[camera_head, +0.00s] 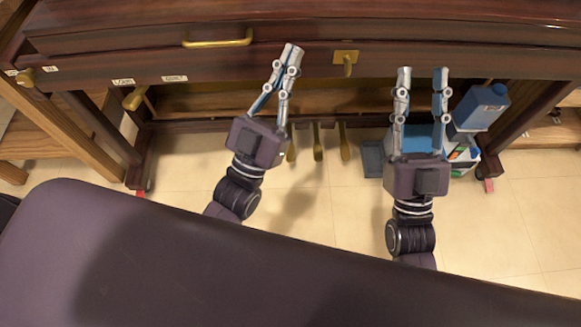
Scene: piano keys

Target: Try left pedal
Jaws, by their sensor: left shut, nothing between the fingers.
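Three brass pedals stick out low under the dark brown piano (300,30). The middle pedal (318,150) and right pedal (344,150) show more clearly. My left gripper (292,50) is shut and empty, its fingertips in front of the piano's lower front edge, pointing up in the picture and past the pedals. My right gripper (422,74) is open and empty, its two fingers parallel, to the right of the pedals.
A dark padded bench (250,265) spans the foreground. A blue canister (482,107) and a box of coloured items (462,155) stand at the right, partly behind my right gripper. A brass handle (217,41) is on the piano. Tiled floor (310,210) lies bare between bench and pedals.

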